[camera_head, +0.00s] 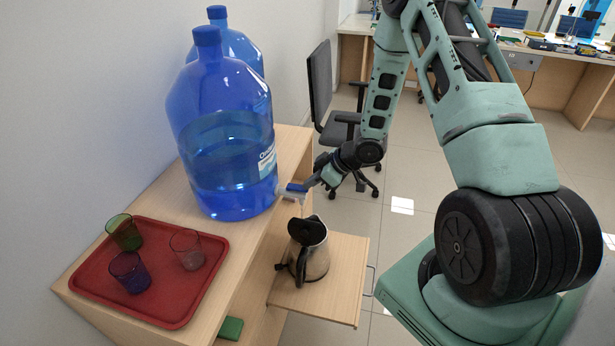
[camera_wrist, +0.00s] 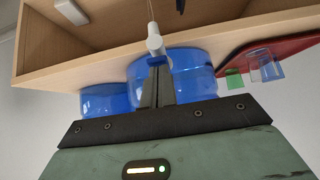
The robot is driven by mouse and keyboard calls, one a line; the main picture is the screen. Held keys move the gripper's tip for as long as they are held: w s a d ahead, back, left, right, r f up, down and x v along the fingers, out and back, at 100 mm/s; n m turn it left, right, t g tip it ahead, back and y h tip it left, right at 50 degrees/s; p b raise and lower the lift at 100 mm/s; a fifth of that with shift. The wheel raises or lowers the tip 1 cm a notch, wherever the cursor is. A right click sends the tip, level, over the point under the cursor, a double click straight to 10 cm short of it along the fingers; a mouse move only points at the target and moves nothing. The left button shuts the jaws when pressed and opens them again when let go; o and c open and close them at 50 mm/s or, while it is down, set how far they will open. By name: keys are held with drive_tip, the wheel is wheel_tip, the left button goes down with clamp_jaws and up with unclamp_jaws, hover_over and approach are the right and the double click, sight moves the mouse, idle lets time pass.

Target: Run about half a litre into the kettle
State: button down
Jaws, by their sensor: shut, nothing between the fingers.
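The steel kettle (camera_head: 316,262) with black handle stands upright on a low pull-out shelf, its black lid (camera_head: 305,229) raised open. The front blue water bottle (camera_head: 218,135), partly filled, stands on the counter above it. Its white tap with a blue lever (camera_head: 296,189) juts over the counter edge above the kettle; the tap (camera_wrist: 154,43) also shows in the wrist view. A thin pale line like a water stream runs from the tap toward the kettle. My gripper (camera_wrist: 156,70) is shut and empty, its tips at the blue lever. The kettle's water level is hidden.
A second blue bottle (camera_head: 237,45) stands behind the first. A red tray (camera_head: 179,305) with green, purple and clear glasses lies at the counter's left. An office chair (camera_head: 320,90) stands beyond the counter. The floor right of the shelf is partly clear.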

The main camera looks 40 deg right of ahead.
idle(0.8)
drive_tip(key=shift+r+p, duration=0.85)
drive_tip(key=shift+p, duration=0.05)
